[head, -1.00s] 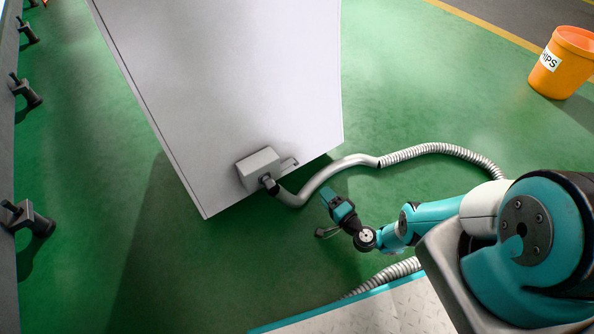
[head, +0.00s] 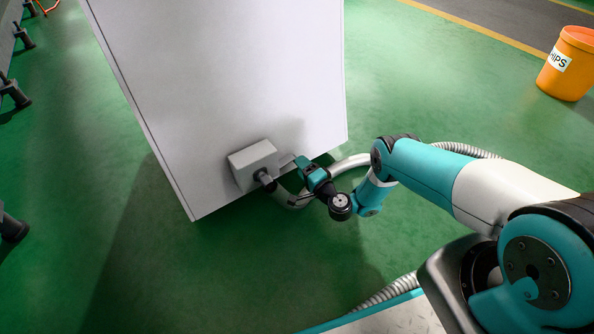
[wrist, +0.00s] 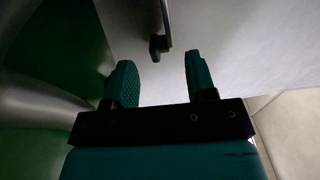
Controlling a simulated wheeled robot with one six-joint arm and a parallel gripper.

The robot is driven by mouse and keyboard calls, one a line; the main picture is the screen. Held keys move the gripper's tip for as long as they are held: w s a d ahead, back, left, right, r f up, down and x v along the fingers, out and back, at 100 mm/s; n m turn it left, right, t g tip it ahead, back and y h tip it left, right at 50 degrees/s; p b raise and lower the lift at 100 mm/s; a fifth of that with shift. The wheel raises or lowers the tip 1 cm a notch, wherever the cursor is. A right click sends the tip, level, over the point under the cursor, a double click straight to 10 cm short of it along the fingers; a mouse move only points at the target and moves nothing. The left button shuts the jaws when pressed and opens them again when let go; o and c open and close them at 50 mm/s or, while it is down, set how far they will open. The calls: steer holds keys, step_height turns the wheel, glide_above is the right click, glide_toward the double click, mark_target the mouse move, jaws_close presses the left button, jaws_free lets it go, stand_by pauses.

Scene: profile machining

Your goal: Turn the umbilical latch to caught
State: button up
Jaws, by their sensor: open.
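The umbilical latch looks like a small lever beside the grey connector box (head: 253,166), low on the white cabinet; only part of it shows in the head view, at the tip of my gripper (head: 299,161). In the wrist view the latch is a thin bar with a dark end (wrist: 159,46). My gripper (wrist: 160,61) is open there, with one finger on each side of the line of that dark end. The dark end sits just beyond the fingertips, and I see no contact. The umbilical hose (head: 350,163) joins the box by a dark plug, partly behind my gripper.
The white cabinet (head: 225,75) stands close in front of my gripper. The ribbed hose runs behind my arm. An orange chips bucket (head: 567,75) stands far right.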

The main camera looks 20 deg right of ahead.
mark_target(287, 162)
steer(key=shift+b+x, duration=0.9)
steer(key=shift+x, duration=0.8)
jaws_close()
